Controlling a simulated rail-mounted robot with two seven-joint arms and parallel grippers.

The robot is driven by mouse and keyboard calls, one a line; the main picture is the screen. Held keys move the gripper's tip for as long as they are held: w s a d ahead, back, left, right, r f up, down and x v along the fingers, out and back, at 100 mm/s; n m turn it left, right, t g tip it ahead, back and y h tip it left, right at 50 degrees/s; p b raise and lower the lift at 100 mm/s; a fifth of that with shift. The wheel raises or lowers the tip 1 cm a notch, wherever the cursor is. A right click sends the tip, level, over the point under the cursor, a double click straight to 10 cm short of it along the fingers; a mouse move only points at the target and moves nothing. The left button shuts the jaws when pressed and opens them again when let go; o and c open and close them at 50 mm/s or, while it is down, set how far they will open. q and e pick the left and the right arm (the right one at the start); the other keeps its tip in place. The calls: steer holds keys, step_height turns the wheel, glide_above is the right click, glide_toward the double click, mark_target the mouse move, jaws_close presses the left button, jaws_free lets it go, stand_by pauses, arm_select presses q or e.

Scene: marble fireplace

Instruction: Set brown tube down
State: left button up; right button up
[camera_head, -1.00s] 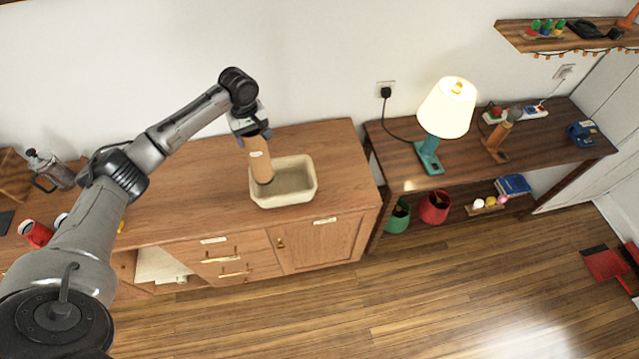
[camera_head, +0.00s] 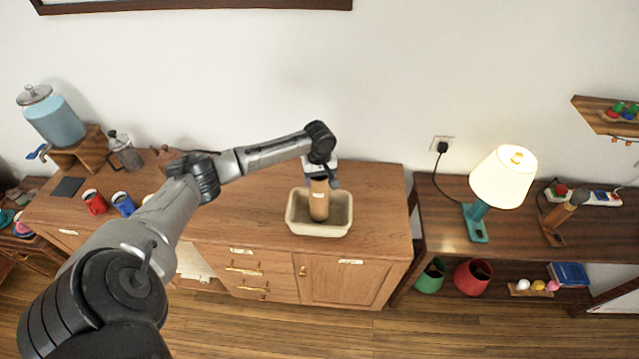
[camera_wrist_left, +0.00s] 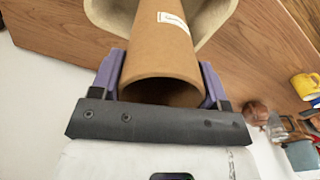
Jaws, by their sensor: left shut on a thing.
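The brown tube (camera_head: 319,202) is held upright by my left gripper (camera_head: 320,181), with its lower end at the cream basin (camera_head: 318,229) on the wooden cabinet top. In the left wrist view the tube (camera_wrist_left: 163,50) sits between the two purple fingers of the gripper (camera_wrist_left: 162,80), its open end facing the camera and a white label on its side. The basin's rim (camera_wrist_left: 106,22) shows behind the tube. I cannot tell whether the tube touches the basin floor. My right gripper is not in view.
The cabinet top (camera_head: 376,195) is clear to the right of the basin. Red (camera_head: 95,202) and blue (camera_head: 123,204) mugs, a glass jug (camera_head: 125,150) and a drink dispenser (camera_head: 54,118) stand at left. A lit lamp (camera_head: 503,177) stands on the right table.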

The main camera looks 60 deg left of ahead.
arm_select(q)
step_height(320, 180, down, 2)
steer(key=shift+f, duration=0.4)
steer(key=o, duration=1.2)
